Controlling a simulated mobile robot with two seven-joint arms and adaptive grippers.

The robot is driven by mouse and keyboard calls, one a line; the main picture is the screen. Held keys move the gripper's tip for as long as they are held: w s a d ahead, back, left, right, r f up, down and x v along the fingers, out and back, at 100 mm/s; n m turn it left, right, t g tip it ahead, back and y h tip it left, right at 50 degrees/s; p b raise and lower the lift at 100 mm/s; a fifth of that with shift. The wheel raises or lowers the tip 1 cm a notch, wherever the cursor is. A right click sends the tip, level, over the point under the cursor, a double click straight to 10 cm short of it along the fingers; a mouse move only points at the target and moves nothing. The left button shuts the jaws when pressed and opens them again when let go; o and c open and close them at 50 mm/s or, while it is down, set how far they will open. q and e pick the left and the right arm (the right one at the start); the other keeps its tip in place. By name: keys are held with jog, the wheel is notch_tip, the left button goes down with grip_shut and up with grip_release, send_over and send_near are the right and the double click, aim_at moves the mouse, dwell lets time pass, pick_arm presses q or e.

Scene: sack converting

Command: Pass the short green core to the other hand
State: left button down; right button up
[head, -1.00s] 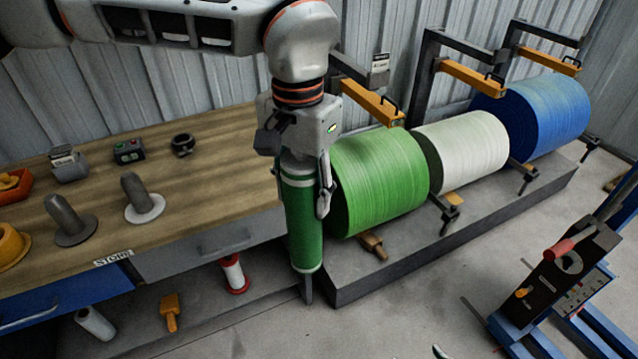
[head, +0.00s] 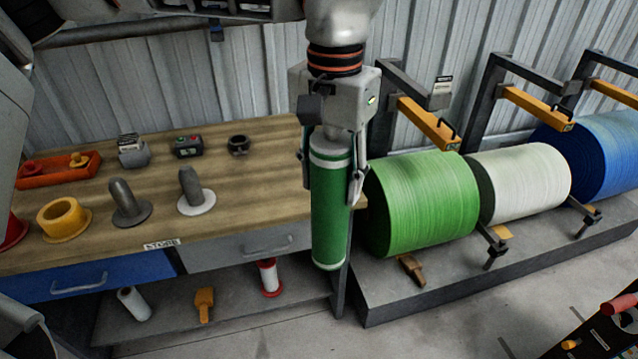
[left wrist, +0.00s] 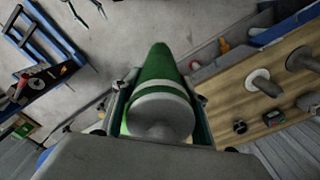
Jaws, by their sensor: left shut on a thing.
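The short green core (head: 330,215) is a green cylinder with white bands near its ends. It hangs upright from my left gripper (head: 332,170), whose fingers are shut on its upper part. It is held in front of the bench's right end, clear of any surface I can make out. In the left wrist view the core (left wrist: 158,88) points away from the camera, its pale end nearest, between the fingers of my left gripper (left wrist: 158,110). My right gripper cannot be made out in either view.
A wooden bench (head: 255,190) with a yellow flanged ring (head: 63,222), grey posts (head: 125,205) and an orange tray (head: 60,170) is at left. Large green (head: 425,205), white (head: 525,185) and blue (head: 600,150) rolls stand on a grey plinth (head: 420,290) at right. Open floor lies in front.

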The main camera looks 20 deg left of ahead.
pick_arm(q)
jog(key=w+d+n, duration=0.3)
jog(key=w+d, duration=0.2)
jog(key=d, duration=0.5)
jog(key=shift+w+d+n, duration=0.15)
jog(key=shift+w+n, duration=0.15)
